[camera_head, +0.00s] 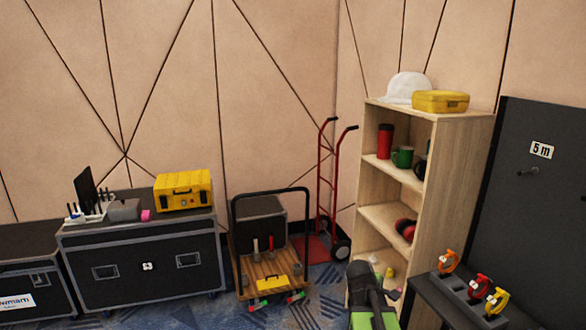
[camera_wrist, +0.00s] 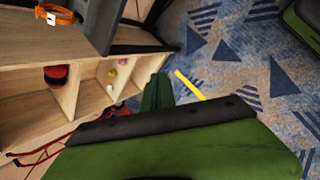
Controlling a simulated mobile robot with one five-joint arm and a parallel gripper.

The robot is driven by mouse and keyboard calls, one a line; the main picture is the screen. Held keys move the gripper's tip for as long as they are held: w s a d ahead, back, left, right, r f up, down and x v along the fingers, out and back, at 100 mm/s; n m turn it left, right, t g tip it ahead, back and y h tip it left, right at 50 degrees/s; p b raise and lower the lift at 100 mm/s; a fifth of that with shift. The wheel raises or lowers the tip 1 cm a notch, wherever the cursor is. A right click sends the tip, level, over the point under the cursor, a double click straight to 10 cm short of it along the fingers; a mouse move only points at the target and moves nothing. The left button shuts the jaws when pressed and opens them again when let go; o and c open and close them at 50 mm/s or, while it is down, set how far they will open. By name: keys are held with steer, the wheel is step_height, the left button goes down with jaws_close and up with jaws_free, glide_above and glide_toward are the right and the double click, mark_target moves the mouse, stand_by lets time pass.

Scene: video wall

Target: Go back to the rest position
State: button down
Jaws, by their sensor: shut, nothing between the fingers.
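My gripper (camera_wrist: 157,88) shows in the wrist view as narrow green fingers beyond a dark strip and a wide green body. The fingers are together with nothing held. In the head view my dark and green arm end (camera_head: 372,292) is low in the picture, in front of the lower part of a wooden shelf (camera_head: 443,190). The fingertips are hard to make out there. In the wrist view the fingers point over the blue patterned carpet (camera_wrist: 230,60), beside the shelf (camera_wrist: 70,105). No contact with the shelf is visible.
A dark table (camera_head: 440,293) with several coloured clamps stands close at right, by a dark board (camera_head: 550,190). A platform cart (camera_head: 268,262) and red hand truck (camera_head: 328,190) stand left of the shelf. A black case (camera_head: 145,255) stands further left. Some carpet between is clear.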

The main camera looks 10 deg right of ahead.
steer(key=w+a+m+y, duration=0.1)
steer(key=a+y, duration=0.1)
steer(key=a, duration=1.3)
steer(key=s+a+f+m+g+y, duration=0.1)
steer(key=s+a+m+y, duration=0.1)
steer(key=a, duration=0.4)
steer(key=s+a+f+m+g+y+p, duration=0.1)
steer(key=s+a+m+y, duration=0.1)
steer(key=s+a+m, duration=0.3)
steer(key=a+m, duration=0.2)
steer(key=shift+a+f+g, duration=0.2)
steer(key=shift+a+g, duration=0.1)
steer(key=shift+w+d, duration=0.1)
